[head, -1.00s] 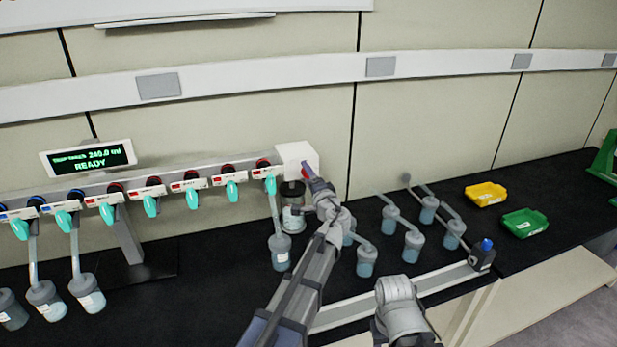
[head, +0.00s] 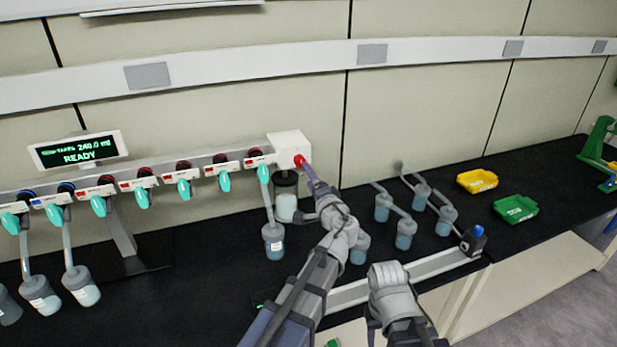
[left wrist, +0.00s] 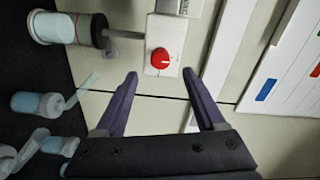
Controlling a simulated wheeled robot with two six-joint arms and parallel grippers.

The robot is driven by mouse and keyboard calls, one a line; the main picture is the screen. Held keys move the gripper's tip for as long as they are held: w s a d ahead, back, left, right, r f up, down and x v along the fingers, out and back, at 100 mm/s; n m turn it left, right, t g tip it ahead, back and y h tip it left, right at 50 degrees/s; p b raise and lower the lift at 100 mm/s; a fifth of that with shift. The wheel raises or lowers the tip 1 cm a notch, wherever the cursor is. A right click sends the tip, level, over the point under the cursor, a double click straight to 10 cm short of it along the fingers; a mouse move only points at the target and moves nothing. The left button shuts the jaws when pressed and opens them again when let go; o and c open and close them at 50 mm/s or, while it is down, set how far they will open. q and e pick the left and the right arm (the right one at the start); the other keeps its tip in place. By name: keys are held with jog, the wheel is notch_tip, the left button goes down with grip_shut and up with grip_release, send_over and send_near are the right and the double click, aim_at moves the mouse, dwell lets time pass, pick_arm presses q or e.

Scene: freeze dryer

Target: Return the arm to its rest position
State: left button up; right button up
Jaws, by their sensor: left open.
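My left arm (head: 310,275) reaches up from the bottom of the head view. Its gripper (head: 305,172) is at the right end of the freeze dryer manifold, just below the white box (head: 287,147) with the red knob (head: 299,160). In the left wrist view the gripper (left wrist: 165,90) is open and empty, with its two purple fingers apart. The red knob (left wrist: 160,58) shows beyond and between the fingertips, apart from them. My other arm (head: 392,300) shows at the bottom; its gripper cannot be made out.
Flasks hang from the manifold's teal valves, such as this one (head: 273,240). Several loose flasks (head: 405,233) stand right of my left arm. A yellow bin (head: 477,181) and green bin (head: 515,209) lie farther right. The display (head: 78,150) reads READY.

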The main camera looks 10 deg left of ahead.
pick_arm(q)
jog(key=shift+f, duration=0.1)
jog(key=s+d+f+n+g+h, duration=0.15)
jog(key=s+f+n+g, duration=0.5)
jog(key=s+f, duration=0.7)
jog(key=s+d+f+g+h, duration=0.3)
jog(key=s+d+f+g, duration=0.1)
jog(key=s, duration=0.4)
jog(key=s+d+f+m+g+h, duration=0.1)
jog(key=s+d+f+g+h, duration=0.3)
jog(key=s+d, duration=0.3)
jog(key=shift+s+f+g, duration=0.35)
jog(key=shift+s, duration=0.25)
jog(key=shift+d+m, duration=0.1)
jog(key=shift+m, duration=0.15)
